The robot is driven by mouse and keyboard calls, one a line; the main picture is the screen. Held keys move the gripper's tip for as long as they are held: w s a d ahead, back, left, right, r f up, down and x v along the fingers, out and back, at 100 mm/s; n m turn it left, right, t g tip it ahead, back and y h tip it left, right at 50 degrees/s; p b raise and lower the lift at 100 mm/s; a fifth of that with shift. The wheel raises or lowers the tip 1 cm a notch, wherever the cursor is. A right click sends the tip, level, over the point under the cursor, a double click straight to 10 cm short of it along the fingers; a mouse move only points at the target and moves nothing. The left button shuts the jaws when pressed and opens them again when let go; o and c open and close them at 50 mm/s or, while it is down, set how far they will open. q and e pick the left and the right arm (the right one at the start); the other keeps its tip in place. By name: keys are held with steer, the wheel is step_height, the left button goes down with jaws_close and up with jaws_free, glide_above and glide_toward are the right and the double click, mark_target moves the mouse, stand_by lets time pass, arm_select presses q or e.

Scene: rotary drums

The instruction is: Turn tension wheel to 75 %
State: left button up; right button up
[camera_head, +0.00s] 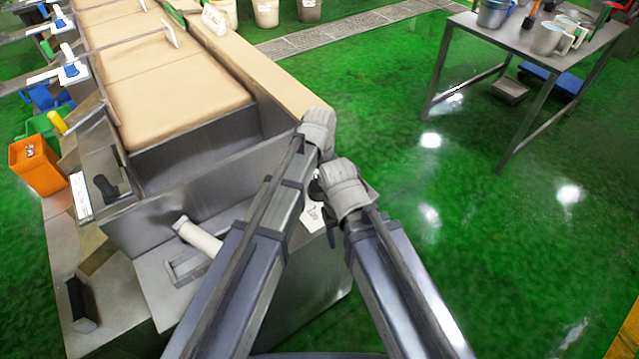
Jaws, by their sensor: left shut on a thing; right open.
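The tension wheel is mostly hidden behind my grippers at the right end of the steel machine. A small dark part (316,190) shows between them, probably the wheel. A white plate with dark markings (313,217) shows just below it, its scale too small to read. My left gripper (318,128) is the higher one, at the machine's corner. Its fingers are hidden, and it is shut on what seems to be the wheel. My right gripper (345,180) is open, just below and right of the left one. I cannot tell whether it touches the wheel.
The machine's tan belt (180,90) runs away to the upper left. A white cylinder (197,237) and a black handle (106,187) stick out at its front. An orange bin (38,165) stands left. A metal table (540,45) with mugs stands upper right. Green floor between is clear.

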arm_select(q)
steer(key=m, duration=0.4)
steer(key=shift+d+m, duration=0.1)
steer(key=shift+m, duration=0.3)
steer(key=m, duration=0.3)
steer(key=shift+s+m, duration=0.15)
steer(key=shift+m, duration=0.15)
steer(key=m, duration=0.4)
steer(key=shift+s+m, duration=0.1)
steer(key=shift+m, duration=2)
steer(key=o, duration=1.3)
steer(key=shift+r, duration=0.1)
